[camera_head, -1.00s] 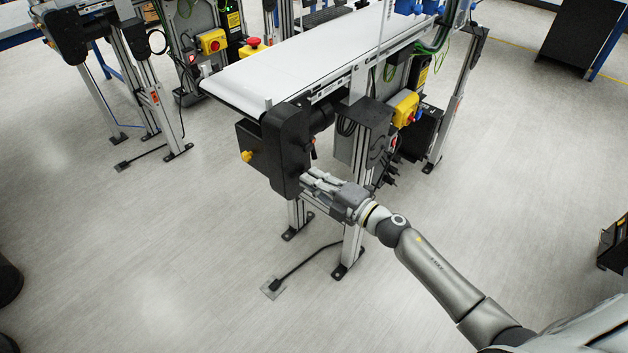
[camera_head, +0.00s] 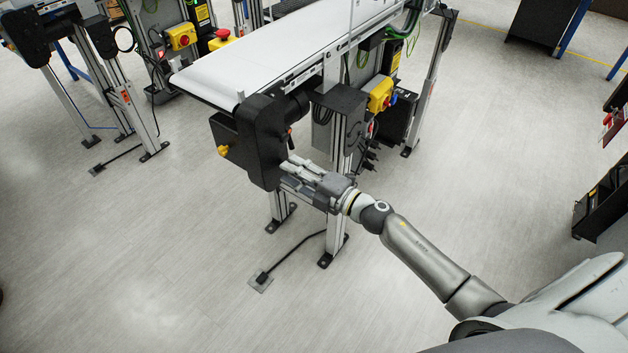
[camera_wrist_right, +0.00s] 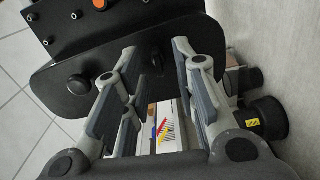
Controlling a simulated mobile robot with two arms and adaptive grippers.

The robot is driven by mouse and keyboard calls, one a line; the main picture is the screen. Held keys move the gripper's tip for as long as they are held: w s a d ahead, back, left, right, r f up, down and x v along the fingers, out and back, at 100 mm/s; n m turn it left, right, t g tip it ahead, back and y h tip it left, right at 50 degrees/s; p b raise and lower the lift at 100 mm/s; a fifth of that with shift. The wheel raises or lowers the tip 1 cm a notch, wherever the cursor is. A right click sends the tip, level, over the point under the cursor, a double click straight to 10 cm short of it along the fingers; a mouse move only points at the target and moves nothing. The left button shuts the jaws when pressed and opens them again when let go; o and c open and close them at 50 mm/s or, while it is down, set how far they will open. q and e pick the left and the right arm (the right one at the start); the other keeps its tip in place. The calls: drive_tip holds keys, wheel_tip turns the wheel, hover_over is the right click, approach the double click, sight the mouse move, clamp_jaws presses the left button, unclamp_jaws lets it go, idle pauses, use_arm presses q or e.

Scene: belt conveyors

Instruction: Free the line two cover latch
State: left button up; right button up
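The black drive cover (camera_head: 262,140) sits at the near end of the white belt conveyor (camera_head: 275,52). My right gripper (camera_head: 284,171) is beside the cover's lower right edge in the head view. In the right wrist view the gripper (camera_wrist_right: 155,72) is open, its fingers spread in front of a black plate (camera_wrist_right: 55,95), with nothing visibly held. A round black knob (camera_wrist_right: 78,84) on that plate lies just left of the left finger. An orange knob (camera_wrist_right: 99,4) shows at the top. I cannot tell which part is the latch. My left gripper is out of view.
A yellow switch box (camera_head: 380,94) and a grey box are under the belt. Conveyor legs and a floor cable (camera_head: 290,256) stand below. Another conveyor is at upper left. The floor in front is clear.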

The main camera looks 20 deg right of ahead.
drive_tip(key=v, duration=1.1)
drive_tip(key=shift+s, duration=0.15)
drive_tip(key=s+d+f+m+g+h, duration=0.1)
drive_tip(key=d+f+m+h, duration=0.25)
drive_tip(key=f, duration=0.45)
drive_tip(key=s+d+f+m+h, duration=0.1)
drive_tip(key=d+f+m+h, duration=0.1)
drive_tip(key=f+m, duration=0.5)
drive_tip(key=s+f+m+g+h, duration=0.2)
drive_tip(key=s+f, duration=0.3)
drive_tip(key=f, duration=0.4)
drive_tip(key=s+f+m+g+h, duration=0.1)
drive_tip(key=s+f+m+g, duration=0.1)
drive_tip(key=s+f, duration=0.5)
drive_tip(key=s+a+f+m+g, duration=0.2)
drive_tip(key=s+f, duration=0.4)
drive_tip(key=s, duration=0.3)
drive_tip(key=s+a+f+m+g, duration=0.2)
drive_tip(key=s+f+g, duration=0.2)
drive_tip(key=s, duration=0.5)
drive_tip(key=s+a+f+m+g+p, duration=0.1)
drive_tip(key=s+a+f+m+g, duration=0.1)
drive_tip(key=s+f, duration=0.6)
drive_tip(key=shift+s+a+f+g, duration=0.35)
drive_tip(key=shift+s+a+g, duration=0.25)
drive_tip(key=shift+g, duration=0.2)
